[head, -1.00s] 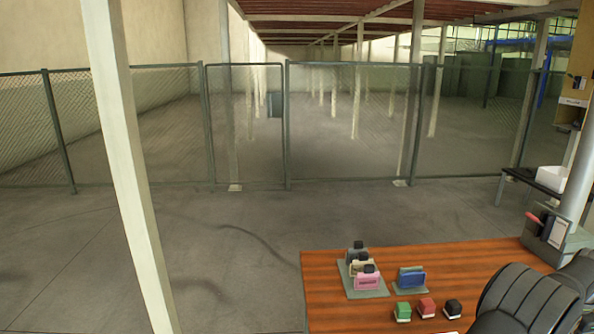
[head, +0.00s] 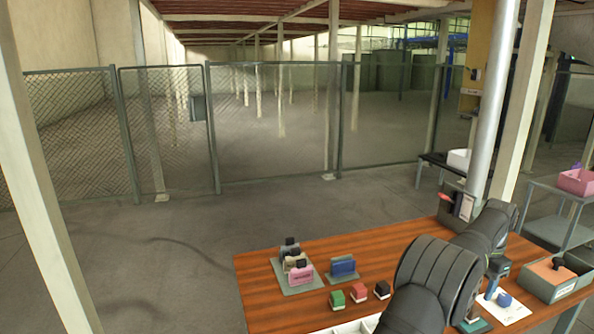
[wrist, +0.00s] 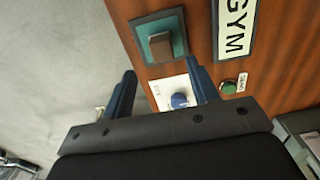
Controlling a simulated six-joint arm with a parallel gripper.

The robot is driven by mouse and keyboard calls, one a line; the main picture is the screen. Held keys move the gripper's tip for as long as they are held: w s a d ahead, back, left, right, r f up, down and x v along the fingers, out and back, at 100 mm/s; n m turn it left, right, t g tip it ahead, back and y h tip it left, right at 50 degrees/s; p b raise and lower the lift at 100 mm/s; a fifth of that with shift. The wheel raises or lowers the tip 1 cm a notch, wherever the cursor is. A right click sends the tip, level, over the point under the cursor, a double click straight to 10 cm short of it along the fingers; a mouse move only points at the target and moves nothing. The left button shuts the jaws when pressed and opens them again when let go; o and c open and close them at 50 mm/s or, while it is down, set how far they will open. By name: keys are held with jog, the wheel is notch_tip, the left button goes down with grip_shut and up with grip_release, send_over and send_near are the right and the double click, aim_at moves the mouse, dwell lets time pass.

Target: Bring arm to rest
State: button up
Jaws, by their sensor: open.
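My gripper (wrist: 160,70) is open in the wrist view, its two dark blue fingers apart with nothing between the tips. It hangs over the right part of the wooden table (wrist: 205,45). A white card (wrist: 163,98) with a blue knob-like object (wrist: 180,100) shows beyond and between the fingers. A brown block (wrist: 160,47) on a teal pad lies past the fingertips.
A grey bin (head: 565,290) is at the right edge. A "GYM" sign (wrist: 236,30) lies on the table. Open floor lies left.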

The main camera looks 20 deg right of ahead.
aim_at(474, 310)
notch_tip(474, 310, down, 9)
jog(key=shift+f, duration=0.15)
jog(key=r, duration=0.2)
jog(key=s+r, duration=0.1)
jog(key=r, duration=0.1)
jog(key=shift+r, duration=0.4)
jog(key=s+r, duration=0.6)
jog(key=s, duration=0.4)
jog(key=w+a+f, duration=0.2)
jog(key=w+a, duration=0.9)
jog(key=a, duration=0.2)
jog(key=w+f, duration=0.2)
jog(key=w, duration=0.1)
jog(key=w+f, duration=0.3)
jog(key=w, duration=0.1)
jog(key=w+a+f, duration=0.1)
jog(key=w+f, duration=0.1)
jog(key=w, duration=0.1)
jog(key=shift+w+f, duration=0.25)
jog(key=shift+f, duration=0.75)
